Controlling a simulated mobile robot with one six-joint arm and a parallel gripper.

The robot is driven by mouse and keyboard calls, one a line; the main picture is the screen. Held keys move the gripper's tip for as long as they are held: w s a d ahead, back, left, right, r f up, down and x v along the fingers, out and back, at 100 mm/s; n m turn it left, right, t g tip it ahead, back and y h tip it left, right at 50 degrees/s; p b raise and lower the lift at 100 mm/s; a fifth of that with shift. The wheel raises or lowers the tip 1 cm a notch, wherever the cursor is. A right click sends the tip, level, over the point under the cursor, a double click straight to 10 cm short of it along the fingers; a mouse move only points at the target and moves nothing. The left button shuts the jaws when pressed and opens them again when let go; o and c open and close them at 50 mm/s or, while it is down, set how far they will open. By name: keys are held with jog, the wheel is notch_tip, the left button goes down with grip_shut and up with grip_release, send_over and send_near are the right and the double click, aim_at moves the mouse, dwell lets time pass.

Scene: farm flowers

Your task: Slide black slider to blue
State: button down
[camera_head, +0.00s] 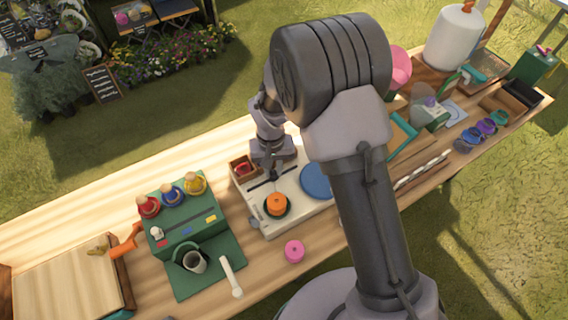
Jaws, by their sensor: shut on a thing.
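A white board (300,214) lies mid-table, partly behind my arm. A narrow black slot (259,184) runs along its upper left part. My gripper (274,174) points down at this slot and is shut, apparently on the small black slider there. The slider is mostly hidden by the fingers and too small to see clearly. A blue disc (314,180) lies on the board to the right of my gripper, partly covered by my arm. An orange knob (276,204) on a dark round base sits just below my gripper in the picture.
A small wooden box (243,168) with a red thing stands at the board's left corner. A green box (184,229) with red, blue and yellow-topped pieces stands further left. A pink disc (294,250) lies in front. Bottles and trays crowd the right end.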

aim_at(273, 172)
jog(key=c, duration=1.3)
grip_release()
notch_tip(273, 172, up, 17)
jog(key=p, duration=0.4)
jog(key=shift+r, duration=0.2)
jog(key=s+d+r+m+t+y+b, duration=0.1)
jog(key=s+d+r+m+t+b, duration=0.1)
jog(key=s+d+r+b, duration=0.35)
jog(key=s+d+m+t+b, duration=0.1)
jog(key=s+d, duration=0.2)
jog(key=s, duration=0.1)
jog(key=s+d+m+t+b, duration=0.1)
jog(key=s+d+m+b, duration=0.1)
jog(key=s+d, duration=0.2)
jog(key=s+d+r+m+t+y+b, duration=0.1)
jog(key=s+d+b, duration=0.1)
jog(key=s+d, duration=0.2)
jog(key=shift+s+m+t, duration=0.4)
jog(key=shift+s, duration=0.6)
